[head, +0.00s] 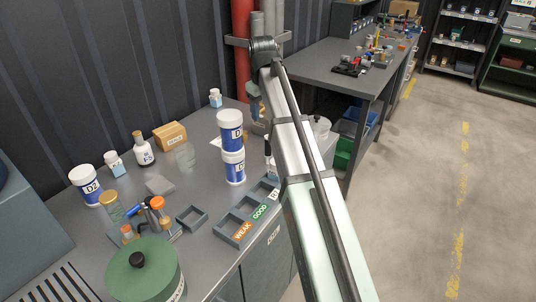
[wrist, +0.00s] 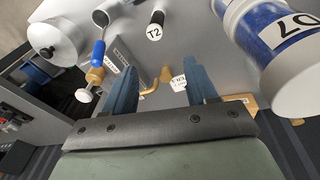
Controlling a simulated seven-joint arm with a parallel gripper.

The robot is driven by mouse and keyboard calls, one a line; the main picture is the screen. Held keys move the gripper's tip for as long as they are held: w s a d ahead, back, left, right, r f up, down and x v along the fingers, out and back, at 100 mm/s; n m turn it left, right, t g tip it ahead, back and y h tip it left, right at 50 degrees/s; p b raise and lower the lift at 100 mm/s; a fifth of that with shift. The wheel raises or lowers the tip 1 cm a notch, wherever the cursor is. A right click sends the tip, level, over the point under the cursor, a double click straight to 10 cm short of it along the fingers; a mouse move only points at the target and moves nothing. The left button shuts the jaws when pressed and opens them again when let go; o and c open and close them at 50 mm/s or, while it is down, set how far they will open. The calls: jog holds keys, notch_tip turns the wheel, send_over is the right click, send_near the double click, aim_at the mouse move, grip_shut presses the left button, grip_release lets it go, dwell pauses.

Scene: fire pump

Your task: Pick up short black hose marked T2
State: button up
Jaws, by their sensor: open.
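The short black hose marked T2 (wrist: 156,20) shows at the top of the wrist view, with a white round T2 label on its near end. In the head view my gripper (head: 254,100) is partly hidden by my arm, over the far part of the bench. I cannot make out the T2 label there.
In the wrist view, a large white-and-blue jar (wrist: 283,45) stands right. A blue-and-tan tool (wrist: 97,62), a brass hook (wrist: 153,82) and a small labelled white item (wrist: 178,83) lie near the fingers. A white jar (wrist: 58,38) is left. Stacked jars (head: 231,130) stand on the bench.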

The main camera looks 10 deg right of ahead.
aim_at(268, 143)
jog(key=s+d+f+m+t, duration=0.1)
jog(key=s+f+m, duration=0.2)
jog(key=s, duration=0.3)
jog(key=shift+w+d+f+m+t, duration=0.15)
jog(key=shift+w+f+m+t, duration=0.15)
jog(key=shift+w+f+m, duration=1.2)
jog(key=shift+w+d+f+m+t, duration=0.25)
jog(key=shift+w+f, duration=0.65)
jog(key=shift+f, duration=1.5)
jog(key=shift+w+f+m+t, duration=0.35)
jog(key=shift+w+f+m, duration=0.65)
jog(key=shift+f, duration=0.95)
jog(key=shift+w+n, duration=0.2)
jog(key=shift+n, duration=0.05)
jog(key=shift+c, duration=0.3)
grip_shut()
